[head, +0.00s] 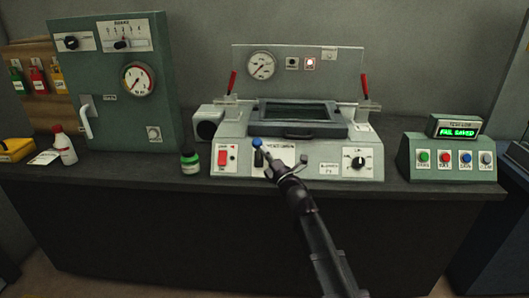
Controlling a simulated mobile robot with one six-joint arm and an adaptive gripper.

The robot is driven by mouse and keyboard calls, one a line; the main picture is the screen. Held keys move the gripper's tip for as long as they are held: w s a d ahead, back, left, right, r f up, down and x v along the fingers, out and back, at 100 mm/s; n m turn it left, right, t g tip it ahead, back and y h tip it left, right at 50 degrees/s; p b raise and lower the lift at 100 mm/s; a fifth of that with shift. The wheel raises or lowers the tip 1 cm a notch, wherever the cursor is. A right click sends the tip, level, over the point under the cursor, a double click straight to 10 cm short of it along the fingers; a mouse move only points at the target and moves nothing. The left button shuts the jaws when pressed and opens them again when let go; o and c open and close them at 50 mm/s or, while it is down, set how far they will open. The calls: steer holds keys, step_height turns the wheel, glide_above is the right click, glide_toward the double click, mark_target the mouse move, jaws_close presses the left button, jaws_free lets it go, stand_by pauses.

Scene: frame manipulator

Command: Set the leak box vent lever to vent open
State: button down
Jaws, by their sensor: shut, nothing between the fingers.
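The leak box (228,128) is the pale bench unit in the middle, with a dark windowed lid (297,112) that looks closed. On its sloped front is a small lever with a blue ball knob (257,143), which I take as the vent lever. Its knob points up in the picture, above a dark slot. The label beside it is too small to read surely. My gripper (269,172) is shut and empty, just below and right of the lever. The gripper covers part of the label plate. I cannot tell whether its tip touches the lever.
A red switch (222,158) sits left of the lever, a rotary knob (358,162) to the right. A green cabinet (120,85) stands farther left. A button box (450,157) at right has a display reading "FAIL SAVED".

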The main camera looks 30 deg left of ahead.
steer(key=b+v, duration=0.4)
steer(key=v, duration=1)
steer(key=shift+s+r+b, duration=0.15)
steer(key=shift+r+b, duration=0.05)
steer(key=shift+b, duration=0.2)
